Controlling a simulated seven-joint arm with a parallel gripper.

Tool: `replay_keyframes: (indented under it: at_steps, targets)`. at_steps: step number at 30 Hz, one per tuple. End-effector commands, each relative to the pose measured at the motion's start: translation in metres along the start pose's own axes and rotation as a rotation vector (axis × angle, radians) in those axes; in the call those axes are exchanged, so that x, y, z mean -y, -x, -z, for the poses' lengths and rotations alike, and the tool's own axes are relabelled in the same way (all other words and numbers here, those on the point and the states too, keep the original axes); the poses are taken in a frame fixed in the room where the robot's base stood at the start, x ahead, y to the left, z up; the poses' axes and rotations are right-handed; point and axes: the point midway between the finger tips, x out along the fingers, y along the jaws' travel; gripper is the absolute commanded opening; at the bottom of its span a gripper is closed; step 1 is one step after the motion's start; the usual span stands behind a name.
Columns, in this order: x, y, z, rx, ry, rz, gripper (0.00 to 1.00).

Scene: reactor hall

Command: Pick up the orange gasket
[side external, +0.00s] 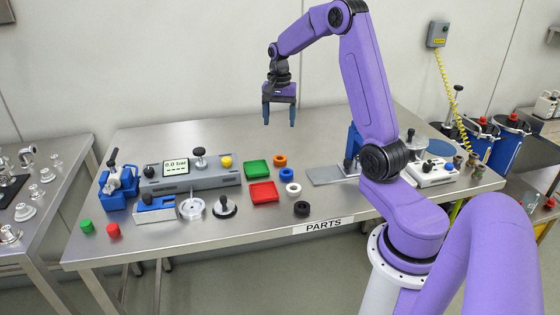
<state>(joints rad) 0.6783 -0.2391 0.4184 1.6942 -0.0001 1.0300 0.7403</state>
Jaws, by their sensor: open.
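The orange gasket (280,161) is a small ring lying flat on the steel table. It is at the far end of a short row with a blue gasket (286,175), a white gasket (293,189) and a black gasket (302,209). My gripper (279,122) hangs above the table, pointing down, with its two blue fingers apart. It is open and empty. In the picture it sits above the orange gasket, clear of it.
A green tray (257,170) and a red tray (263,193) lie left of the gaskets. A grey gauge unit (215,177) with a display stands further left. A flat metal plate (325,176) lies to the right. The table's back middle is clear.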

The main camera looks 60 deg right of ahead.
Motion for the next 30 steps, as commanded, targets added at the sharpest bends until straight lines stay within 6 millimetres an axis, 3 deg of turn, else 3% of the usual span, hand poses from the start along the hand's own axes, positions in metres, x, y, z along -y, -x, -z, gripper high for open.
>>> replay_keyframes:
  at_steps: [9, 19, 30]
  targets:
    - [-0.001, -0.059, -0.001, 0.003, 0.001, -0.002, 0.73]
    - [-0.001, -0.083, -0.001, 0.000, 0.001, 0.000, 0.73]
    - [-0.003, -0.127, -0.002, 0.000, 0.002, 0.001, 0.73]
